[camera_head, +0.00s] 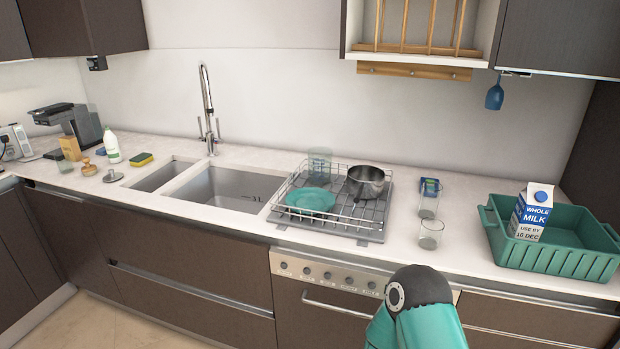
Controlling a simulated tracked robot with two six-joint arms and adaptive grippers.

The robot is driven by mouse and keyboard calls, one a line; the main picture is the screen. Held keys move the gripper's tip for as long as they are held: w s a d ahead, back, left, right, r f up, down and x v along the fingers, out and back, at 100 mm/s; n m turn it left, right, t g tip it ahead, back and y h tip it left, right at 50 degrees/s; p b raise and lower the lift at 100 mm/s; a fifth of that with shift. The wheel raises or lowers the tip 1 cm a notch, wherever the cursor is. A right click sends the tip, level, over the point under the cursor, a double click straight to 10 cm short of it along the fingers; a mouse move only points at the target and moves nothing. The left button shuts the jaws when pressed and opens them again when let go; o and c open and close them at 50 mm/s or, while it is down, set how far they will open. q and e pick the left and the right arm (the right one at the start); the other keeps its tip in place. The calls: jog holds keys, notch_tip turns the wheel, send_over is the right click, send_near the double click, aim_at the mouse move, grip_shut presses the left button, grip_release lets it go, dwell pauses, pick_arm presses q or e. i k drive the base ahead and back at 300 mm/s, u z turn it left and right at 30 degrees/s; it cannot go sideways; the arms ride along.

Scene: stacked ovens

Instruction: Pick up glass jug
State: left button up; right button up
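A small clear drinking glass (431,234) stands on the counter right of the rack. Behind it is a clear container with blue and green on it (428,197). Neither gripper shows. Only a teal arm link of mine with a dark joint is in view at the bottom, in front of the oven.
The wire dish rack (362,238) holds a teal plate (310,200) and a metal pot (366,182). A green crate (515,256) with a milk carton (531,212) stands at right. The sink (222,186) is left.

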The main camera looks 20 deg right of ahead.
aim_at(319, 158)
jog(key=z, duration=0.15)
jog(key=i, duration=0.9)
jog(key=u, duration=0.05)
